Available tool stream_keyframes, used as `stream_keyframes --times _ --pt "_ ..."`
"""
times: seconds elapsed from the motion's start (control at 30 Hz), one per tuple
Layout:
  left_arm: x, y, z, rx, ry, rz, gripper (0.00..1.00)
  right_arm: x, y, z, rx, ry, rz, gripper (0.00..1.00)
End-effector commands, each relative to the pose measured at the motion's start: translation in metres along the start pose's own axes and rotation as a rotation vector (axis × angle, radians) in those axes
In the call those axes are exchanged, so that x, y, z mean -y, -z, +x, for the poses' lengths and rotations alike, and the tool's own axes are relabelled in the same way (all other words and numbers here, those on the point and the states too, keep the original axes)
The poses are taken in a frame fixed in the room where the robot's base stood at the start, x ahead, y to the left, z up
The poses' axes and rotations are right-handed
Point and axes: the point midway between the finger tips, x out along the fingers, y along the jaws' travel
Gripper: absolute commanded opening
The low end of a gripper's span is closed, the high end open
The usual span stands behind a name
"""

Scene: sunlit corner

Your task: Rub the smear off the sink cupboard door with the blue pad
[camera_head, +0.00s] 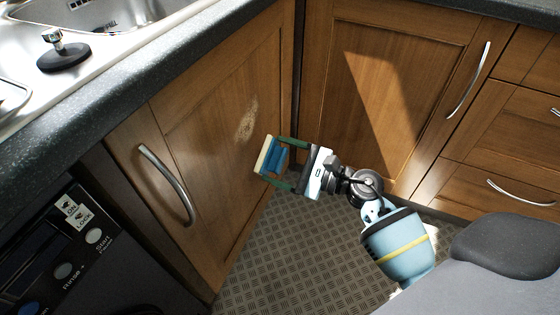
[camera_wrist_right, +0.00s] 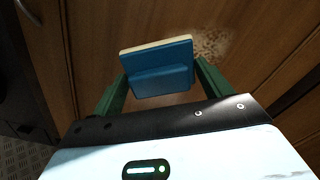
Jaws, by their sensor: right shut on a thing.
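The sink cupboard door (camera_head: 205,130) is brown wood with a curved metal handle (camera_head: 168,185), under the sink counter on the left. A pale speckled smear (camera_head: 247,119) marks its right half; it also shows in the right wrist view (camera_wrist_right: 210,42), partly behind the pad. My right gripper (camera_head: 284,164) is shut on the blue pad (camera_head: 272,158), which has a cream face turned toward the door. The pad is just below and right of the smear in the head view and fills the middle of the wrist view (camera_wrist_right: 160,72). I cannot tell whether it touches the door. My left gripper is out of view.
A dark worktop edge (camera_head: 120,98) overhangs the door, with a steel sink (camera_head: 110,18) above. A black appliance panel (camera_head: 70,245) stands at lower left. Another cupboard door (camera_head: 385,90) and drawers (camera_head: 500,150) close the corner on the right. The patterned floor (camera_head: 290,255) is clear below.

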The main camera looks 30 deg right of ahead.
Motion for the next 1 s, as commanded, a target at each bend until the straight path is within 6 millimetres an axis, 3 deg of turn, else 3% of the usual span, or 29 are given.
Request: stream_keyframes --times 0.6,1.0 --pt "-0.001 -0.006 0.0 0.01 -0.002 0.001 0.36 -0.001 0.0 0.051 0.002 -0.002 0.002 0.59" --pt "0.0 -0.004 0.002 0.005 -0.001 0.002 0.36 -0.001 -0.001 0.06 0.001 -0.003 0.0 0.59"
